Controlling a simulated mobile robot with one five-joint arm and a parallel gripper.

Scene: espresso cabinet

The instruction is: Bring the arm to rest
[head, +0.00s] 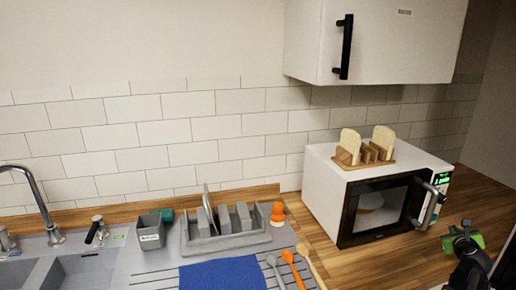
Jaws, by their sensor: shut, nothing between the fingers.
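What appears to be my gripper (464,232) shows at the lower right, dark and partly cut off by the bottom of the head view. Its fingers look shut and hold nothing that I can see. It is in front of the counter, right of the microwave (365,215). The rest of the arm is mostly out of view.
A toast rack (368,161) with bread stands on the microwave, below a white wall cabinet (385,40). At left are the sink (80,270), tap (40,205), grey caddy (151,233), dish rack (225,242), blue cloth (222,274) and several utensils (291,266).

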